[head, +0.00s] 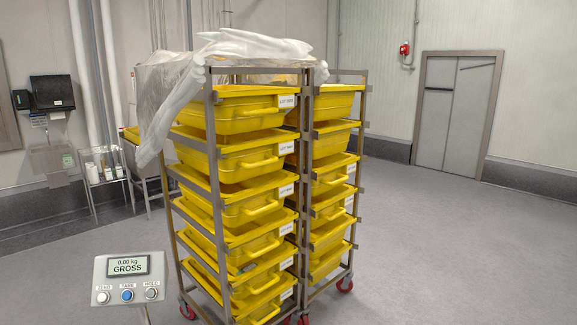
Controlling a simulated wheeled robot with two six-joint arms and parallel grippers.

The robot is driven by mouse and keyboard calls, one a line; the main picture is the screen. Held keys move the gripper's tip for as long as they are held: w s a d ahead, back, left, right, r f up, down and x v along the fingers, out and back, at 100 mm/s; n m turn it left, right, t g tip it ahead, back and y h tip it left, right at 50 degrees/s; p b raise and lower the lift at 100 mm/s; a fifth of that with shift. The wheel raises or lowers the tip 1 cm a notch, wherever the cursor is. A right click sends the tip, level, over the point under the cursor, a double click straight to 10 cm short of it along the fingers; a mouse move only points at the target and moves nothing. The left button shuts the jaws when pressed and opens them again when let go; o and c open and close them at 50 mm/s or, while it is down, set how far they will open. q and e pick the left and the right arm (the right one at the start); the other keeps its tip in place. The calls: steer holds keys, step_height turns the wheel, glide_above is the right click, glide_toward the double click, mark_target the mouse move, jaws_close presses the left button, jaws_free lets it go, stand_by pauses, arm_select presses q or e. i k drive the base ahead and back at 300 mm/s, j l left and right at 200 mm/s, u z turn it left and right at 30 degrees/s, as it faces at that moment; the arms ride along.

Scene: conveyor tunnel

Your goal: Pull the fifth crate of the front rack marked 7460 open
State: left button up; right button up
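The front rack (213,150) is a steel frame on casters in the middle of the head view. It holds a stack of yellow crates with front handles and small white lot labels, whose digits are too small to read surely. The fifth crate from the top (256,284) sits low in the rack, with its label (286,264) at its right end. It appears level with its neighbours, though I cannot tell exactly whether it is pushed fully in. Neither of my grippers is in view.
A second rack of yellow crates (328,144) stands close behind to the right. Crumpled clear plastic (183,95) drapes over the top left. A scale display (129,278) reading 0.00 kg stands at front left. The grey floor (450,240) on the right is clear.

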mark_target(255, 153)
steer(key=i+l, duration=0.15)
steer(key=l, duration=0.2)
steer(key=i+l+u, duration=0.1)
steer(key=l, duration=0.25)
steer(key=i+l, duration=0.15)
steer(key=l, duration=0.2)
steer(key=i+l+u, duration=0.1)
steer(key=l, duration=0.25)
steer(key=i+l, duration=0.15)
steer(key=l, duration=0.2)
steer(key=i+l, duration=0.15)
steer(key=l, duration=0.25)
steer(key=u, duration=0.05)
